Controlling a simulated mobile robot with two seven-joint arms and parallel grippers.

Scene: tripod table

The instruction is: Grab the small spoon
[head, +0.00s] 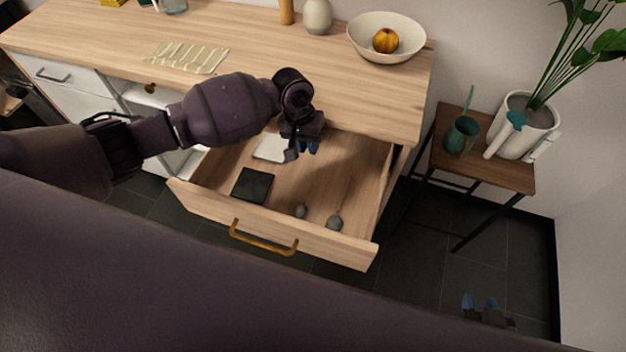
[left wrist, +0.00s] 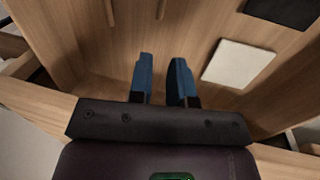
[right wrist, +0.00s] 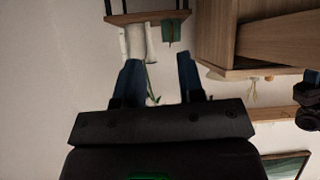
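Two dark spoons lie in the open drawer (head: 275,230), bowls towards the drawer front. The small spoon (head: 301,211) is left of the larger spoon (head: 335,222). In the left wrist view, two thin handles show at the top edge, apparently the small spoon's (left wrist: 162,9) and the larger one's (left wrist: 109,12); their bowls are out of frame. My left gripper (head: 303,149) is over the back of the drawer, open and empty, behind the spoons and not touching them. My right gripper (head: 481,303) is low at the right, open and empty.
A black flat object (head: 253,185) and a white flat one (head: 270,148) lie left in the drawer. The countertop (head: 260,45) overhangs behind, with a fruit bowl (head: 368,46). A side table (head: 500,178) with cup and plant stands right.

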